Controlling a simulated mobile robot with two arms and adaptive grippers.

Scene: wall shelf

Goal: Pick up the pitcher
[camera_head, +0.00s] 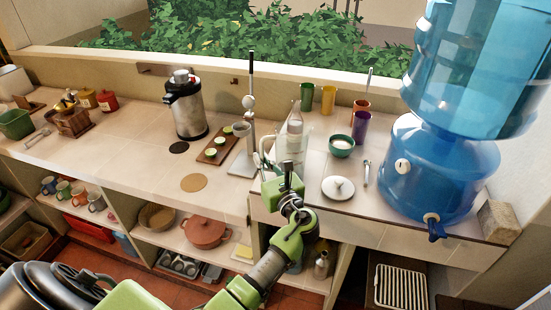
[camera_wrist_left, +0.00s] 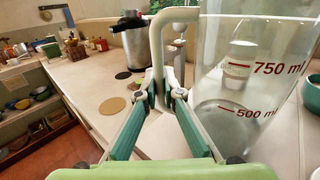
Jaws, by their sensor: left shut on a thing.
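The pitcher is clear, with red volume marks and a pale handle. In the left wrist view the pitcher (camera_wrist_left: 270,95) fills the right side, close to the camera. My left gripper (camera_wrist_left: 162,92) is shut on its handle, one finger on each side. My right gripper is not in view.
A stand with a tall rod (camera_head: 250,120) is just left of the pitcher. A green bowl (camera_head: 341,147), a white lid (camera_head: 338,188) and colored cups are to its right. A large blue water dispenser (camera_head: 440,170) stands at the far right.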

